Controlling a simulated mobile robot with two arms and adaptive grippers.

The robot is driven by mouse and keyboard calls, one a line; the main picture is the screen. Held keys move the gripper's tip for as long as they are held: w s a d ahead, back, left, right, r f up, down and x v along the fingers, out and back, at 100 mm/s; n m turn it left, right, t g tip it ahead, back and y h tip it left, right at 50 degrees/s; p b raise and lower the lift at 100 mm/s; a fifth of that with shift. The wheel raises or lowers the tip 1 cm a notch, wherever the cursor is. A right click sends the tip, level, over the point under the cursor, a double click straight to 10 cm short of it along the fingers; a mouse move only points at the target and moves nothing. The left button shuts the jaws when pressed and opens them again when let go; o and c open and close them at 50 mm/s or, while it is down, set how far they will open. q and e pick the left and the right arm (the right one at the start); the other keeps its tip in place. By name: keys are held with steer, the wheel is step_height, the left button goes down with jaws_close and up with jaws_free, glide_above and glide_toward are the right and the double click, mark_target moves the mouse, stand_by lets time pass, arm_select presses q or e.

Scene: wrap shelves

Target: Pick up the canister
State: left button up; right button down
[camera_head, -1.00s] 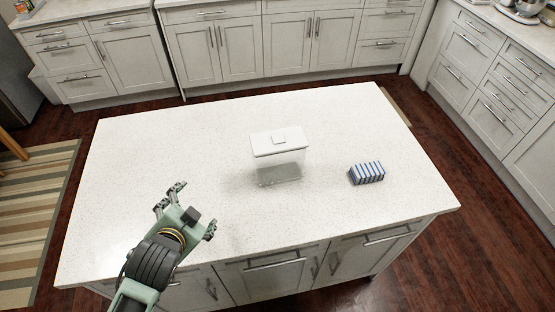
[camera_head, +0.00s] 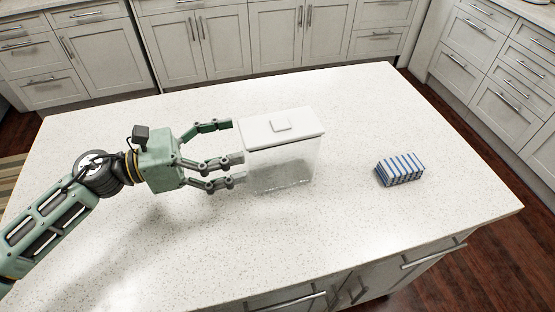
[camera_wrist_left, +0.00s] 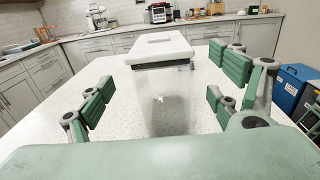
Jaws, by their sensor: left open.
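The canister (camera_head: 280,160) is a clear rectangular box with a white lid (camera_head: 281,128), standing upright on the white island countertop. My left gripper (camera_head: 236,154) reaches in from the left, its fingertips at the canister's left side. The fingers are open. In the left wrist view the canister (camera_wrist_left: 168,100) stands upright ahead, between the spread green fingers of the gripper (camera_wrist_left: 166,92), with a gap on both sides. I cannot tell whether any fingertip touches it. My right gripper does not show.
A blue-and-white striped block (camera_head: 400,169) lies on the countertop (camera_head: 350,240) right of the canister. The rest of the countertop is clear. White cabinets (camera_head: 220,45) line the back and right, with dark wood floor between.

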mark_target(246, 167)
arm_select(q)
step_height(246, 167, down, 7)
steer(key=shift+r+p, duration=0.1)
steer(key=shift+p, duration=0.35)
steer(key=shift+p+x, duration=0.45)
steer(key=shift+x, duration=0.5)
steer(key=shift+w+d, duration=0.1)
steer(key=shift+d, duration=0.45)
steer(key=p+x, duration=0.2)
steer(key=x, duration=0.2)
steer(key=shift+d, duration=0.15)
steer(key=shift+w+d+f, duration=0.1)
steer(key=shift+d+f, duration=0.05)
steer(key=shift+f, duration=0.1)
steer(key=c, duration=0.3)
steer(key=shift+r, duration=0.1)
steer(key=c, duration=1.1)
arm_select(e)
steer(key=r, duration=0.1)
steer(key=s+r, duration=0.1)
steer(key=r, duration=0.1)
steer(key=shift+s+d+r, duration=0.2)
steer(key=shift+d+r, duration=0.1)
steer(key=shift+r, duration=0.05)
